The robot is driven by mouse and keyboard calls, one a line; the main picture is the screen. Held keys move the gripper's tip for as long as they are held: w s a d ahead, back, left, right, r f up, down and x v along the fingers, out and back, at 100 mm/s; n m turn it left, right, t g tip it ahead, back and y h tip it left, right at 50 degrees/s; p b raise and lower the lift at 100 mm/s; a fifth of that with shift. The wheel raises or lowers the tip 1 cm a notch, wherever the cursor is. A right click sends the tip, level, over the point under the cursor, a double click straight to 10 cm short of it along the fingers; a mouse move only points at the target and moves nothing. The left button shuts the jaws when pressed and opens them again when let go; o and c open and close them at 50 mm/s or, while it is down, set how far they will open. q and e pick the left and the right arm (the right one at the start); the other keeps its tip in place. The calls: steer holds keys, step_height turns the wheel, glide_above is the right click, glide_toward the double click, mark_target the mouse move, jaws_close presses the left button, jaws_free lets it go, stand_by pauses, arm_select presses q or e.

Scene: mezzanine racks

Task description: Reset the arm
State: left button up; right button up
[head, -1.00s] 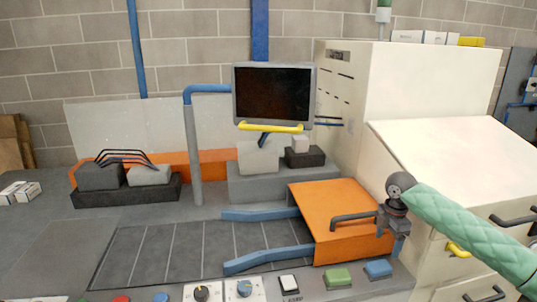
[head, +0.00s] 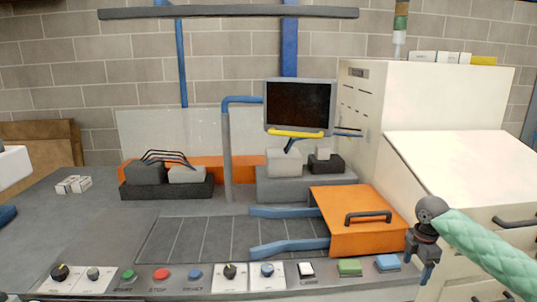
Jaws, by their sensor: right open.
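My right arm, in a green quilted sleeve, comes in from the right edge of the head view. Its gripper (head: 427,272) hangs pointing down, open and empty, in front of the white cabinet. It is just right of the orange box (head: 352,240), which has a dark handle (head: 368,217) on top, and apart from that handle. My left gripper is not in view.
A monitor (head: 299,106) stands behind. The white cabinet (head: 465,160) fills the right. The dark slatted bed (head: 190,240) is clear.

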steer(key=s+a+f+m+t+y, duration=0.1)
steer(key=s+a+f+m, duration=0.3)
steer(key=f, duration=0.9)
steer(key=s+a+f+m, duration=0.2)
steer(key=a+f, duration=0.5)
steer(key=f, duration=0.6)
steer(key=s+a+f+m+t+y, duration=0.1)
steer(key=s+a+f+m, duration=0.3)
steer(key=f, duration=0.8)
steer(key=s+a+f+m, duration=0.2)
steer(key=s+a+f, duration=0.1)
steer(key=s+f, duration=0.5)
steer(key=s+a+f+m+h, duration=0.1)
steer(key=s+a+f, duration=0.3)
steer(key=s+f, duration=0.4)
steer(key=s+a+f+m, duration=0.3)
steer(key=s+f, duration=0.5)
steer(key=s, duration=0.8)
steer(key=shift+s+a+f+m+g, duration=0.25)
steer(key=shift+a+f+m+g, duration=0.05)
steer(key=shift+a+m+g, duration=0.1)
